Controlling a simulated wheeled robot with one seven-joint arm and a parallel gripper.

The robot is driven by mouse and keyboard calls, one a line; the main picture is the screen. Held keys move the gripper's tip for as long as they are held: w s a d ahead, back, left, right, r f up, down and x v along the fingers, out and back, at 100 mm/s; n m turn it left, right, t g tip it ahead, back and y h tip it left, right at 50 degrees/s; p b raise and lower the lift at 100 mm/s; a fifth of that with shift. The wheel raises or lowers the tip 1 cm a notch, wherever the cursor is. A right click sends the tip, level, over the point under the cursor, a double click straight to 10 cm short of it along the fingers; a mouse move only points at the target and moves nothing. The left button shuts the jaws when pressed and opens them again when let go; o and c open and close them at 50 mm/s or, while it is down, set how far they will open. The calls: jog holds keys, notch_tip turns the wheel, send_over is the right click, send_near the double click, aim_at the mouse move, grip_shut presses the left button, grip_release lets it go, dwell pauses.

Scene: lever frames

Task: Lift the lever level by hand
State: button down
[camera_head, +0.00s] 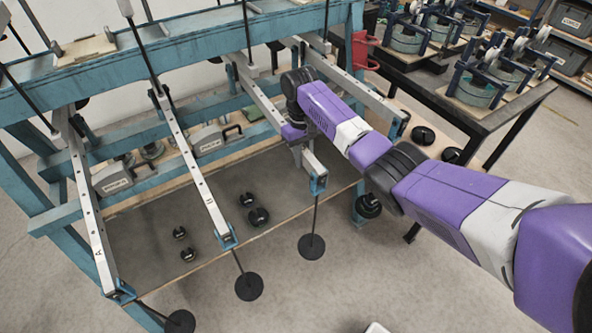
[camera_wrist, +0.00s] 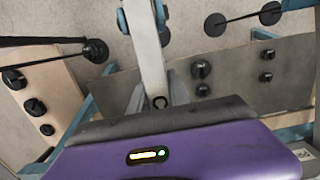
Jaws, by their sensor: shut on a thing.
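Several pale metal levers run forward from a blue frame (camera_head: 200,48). The third lever from the left (camera_head: 258,98) passes under my gripper (camera_head: 300,146), which is shut on it behind its blue end clip (camera_head: 318,185). A rod with a black disc (camera_head: 311,246) hangs from that end. In the wrist view the lever (camera_wrist: 146,38) runs up from my gripper (camera_wrist: 160,103); the grip itself is mostly hidden. I cannot tell whether this lever is level. The left lever (camera_head: 89,205) and second lever (camera_head: 190,160) slope toward the front and are untouched.
Black weights (camera_head: 258,216) lie on the grey board below the levers. Another lever (camera_head: 355,80) is close to the right of my arm. A dark table (camera_head: 440,95) with several blue-framed devices stands at the back right. Floor in front is clear.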

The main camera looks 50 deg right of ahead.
aim_at(305, 150)
jog(key=shift+g, duration=0.5)
notch_tip(305, 150, up, 5)
jog(key=shift+s+r+p, duration=0.1)
jog(key=shift+p, duration=0.55)
jog(key=c, duration=1.2)
grip_release()
jog(key=r, duration=0.2)
jog(key=w+r, duration=0.1)
jog(key=r, duration=0.4)
jog(key=shift+w+d+r, duration=0.2)
jog(key=shift+r, duration=0.05)
